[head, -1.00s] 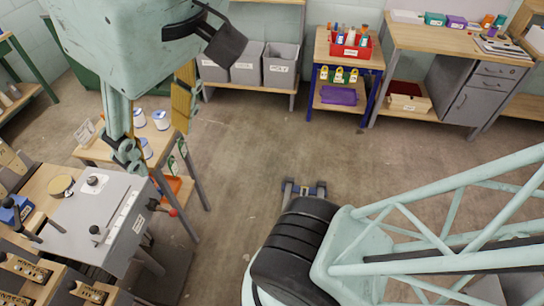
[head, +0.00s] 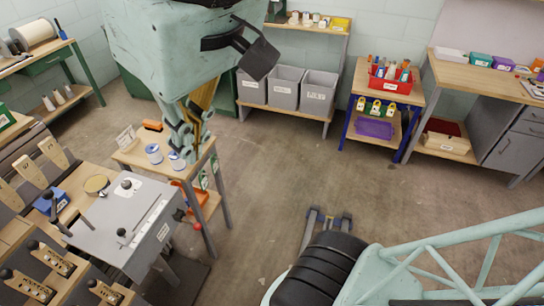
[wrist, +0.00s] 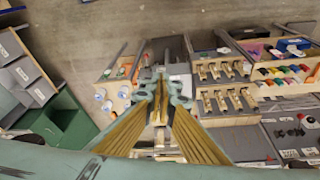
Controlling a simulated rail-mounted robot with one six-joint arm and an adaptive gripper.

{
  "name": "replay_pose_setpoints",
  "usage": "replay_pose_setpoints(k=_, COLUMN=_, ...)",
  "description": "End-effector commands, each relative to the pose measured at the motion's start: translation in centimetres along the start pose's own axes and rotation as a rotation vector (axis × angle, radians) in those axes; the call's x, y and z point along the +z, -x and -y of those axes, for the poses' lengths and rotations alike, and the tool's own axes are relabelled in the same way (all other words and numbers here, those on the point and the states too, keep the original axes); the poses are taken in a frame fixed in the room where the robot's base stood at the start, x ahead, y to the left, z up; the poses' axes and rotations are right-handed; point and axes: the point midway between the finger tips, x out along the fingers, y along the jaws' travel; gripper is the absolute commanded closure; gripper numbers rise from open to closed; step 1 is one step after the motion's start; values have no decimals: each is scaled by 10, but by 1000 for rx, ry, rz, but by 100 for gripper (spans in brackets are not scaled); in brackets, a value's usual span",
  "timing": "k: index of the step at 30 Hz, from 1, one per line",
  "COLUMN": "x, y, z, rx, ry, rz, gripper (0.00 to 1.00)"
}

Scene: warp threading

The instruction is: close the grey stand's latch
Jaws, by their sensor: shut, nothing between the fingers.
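The grey stand (head: 150,212) is at the lower left in the head view, with a flat top, black knobs and levers, and a white label on its side. A small red knob (head: 197,227) sticks out at its right side. I cannot tell which part is the latch or how it stands. My gripper (head: 189,153) hangs above and beyond the stand, over the spool table in the picture, apart from the stand. It is shut and empty. In the wrist view the fingers (wrist: 160,118) point away from the camera.
A wooden table (head: 130,155) with spools is beside the stand. Wooden blocks with levers (head: 55,258) lie in front of it. Grey bins (head: 285,88), a red caddy (head: 390,78) and a workbench (head: 480,85) are along the back.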

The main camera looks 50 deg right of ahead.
Motion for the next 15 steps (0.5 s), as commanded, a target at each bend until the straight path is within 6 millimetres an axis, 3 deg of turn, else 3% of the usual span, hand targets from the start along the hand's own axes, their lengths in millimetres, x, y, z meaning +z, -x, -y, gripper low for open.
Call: replay_pose_setpoints(k=15, x=-74, y=12, z=5, rx=5, ry=123, rz=39, gripper=100)
